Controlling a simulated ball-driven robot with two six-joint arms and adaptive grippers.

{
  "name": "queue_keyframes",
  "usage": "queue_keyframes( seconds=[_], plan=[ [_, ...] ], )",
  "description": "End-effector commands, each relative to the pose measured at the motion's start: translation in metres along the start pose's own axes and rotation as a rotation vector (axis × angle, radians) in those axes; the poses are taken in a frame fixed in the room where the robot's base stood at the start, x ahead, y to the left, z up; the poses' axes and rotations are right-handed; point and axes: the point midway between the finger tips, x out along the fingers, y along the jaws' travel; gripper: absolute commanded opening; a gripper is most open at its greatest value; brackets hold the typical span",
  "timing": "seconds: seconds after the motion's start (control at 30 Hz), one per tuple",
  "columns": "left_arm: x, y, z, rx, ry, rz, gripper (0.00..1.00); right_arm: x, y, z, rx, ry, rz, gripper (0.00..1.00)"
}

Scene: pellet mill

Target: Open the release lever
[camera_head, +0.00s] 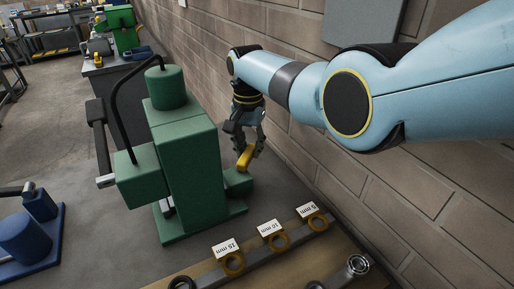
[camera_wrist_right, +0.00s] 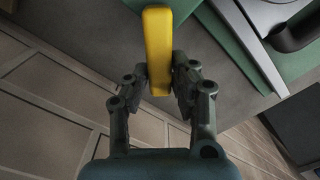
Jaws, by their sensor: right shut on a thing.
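The release lever is a yellow handle (camera_head: 245,158) on the right side of the green pellet mill (camera_head: 188,165). In the head view it slants beside the mill, above a small green block at the mill's lower right. My right gripper (camera_head: 248,143) reaches down from above and is shut on the yellow lever. In the right wrist view the lever (camera_wrist_right: 157,50) stands between the two fingertips (camera_wrist_right: 160,85), with its upper part running out past them. My left gripper does not show in either view.
A brick wall (camera_head: 420,200) runs close along the right of my right arm. A wooden board with labelled yellow rings (camera_head: 273,241) lies in front of the mill. A blue machine (camera_head: 28,235) stands at the left. Grey surface is free left of the mill.

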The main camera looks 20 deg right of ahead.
Motion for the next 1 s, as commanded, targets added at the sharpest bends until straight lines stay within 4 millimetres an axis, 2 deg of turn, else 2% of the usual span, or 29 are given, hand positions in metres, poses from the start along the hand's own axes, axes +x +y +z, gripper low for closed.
queue_keyframes(
  seconds=[0.43,0.47,0.63,0.87,1.0],
  plan=[
    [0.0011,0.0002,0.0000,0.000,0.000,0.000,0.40,-0.0009,-0.0037,0.0008,0.008,0.002,-0.001,0.00],
    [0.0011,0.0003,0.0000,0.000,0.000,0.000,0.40,-0.0009,-0.0037,0.0008,0.008,0.002,-0.001,0.25],
    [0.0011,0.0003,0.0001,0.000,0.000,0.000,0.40,-0.0007,-0.0034,0.0009,0.008,0.002,-0.001,0.46],
    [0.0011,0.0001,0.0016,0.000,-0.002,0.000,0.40,-0.0005,-0.0032,0.0012,0.007,0.001,0.000,0.46],
    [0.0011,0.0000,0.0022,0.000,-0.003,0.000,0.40,-0.0076,-0.0037,0.0008,0.007,0.002,-0.001,0.46]
  ],
)
